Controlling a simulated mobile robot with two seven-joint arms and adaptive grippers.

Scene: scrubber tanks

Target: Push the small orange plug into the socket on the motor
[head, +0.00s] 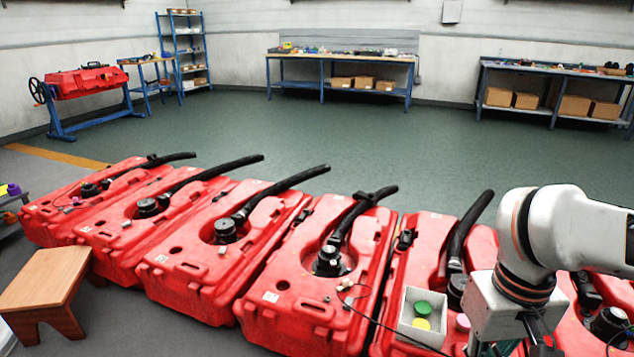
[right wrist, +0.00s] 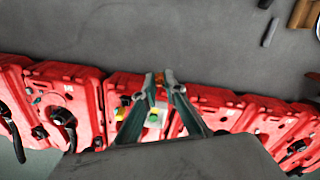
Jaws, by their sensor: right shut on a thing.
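My right gripper (right wrist: 160,80) is shut on a small orange-brown piece at its fingertips, which looks like the orange plug (right wrist: 158,76). The fingers cover most of it. In the head view my right arm comes in from the right and its gripper is cut off by the bottom edge. Black round motors sit in recesses on the red tanks, such as the motor (head: 329,260) on the middle-right tank, with thin cable and small connectors beside it. I cannot make out a socket. My left gripper is not in view.
Black hoses (head: 287,188) rise from the tanks. A wooden step stool (head: 45,278) is at the left. Workbenches line the far wall, and the floor between is clear.

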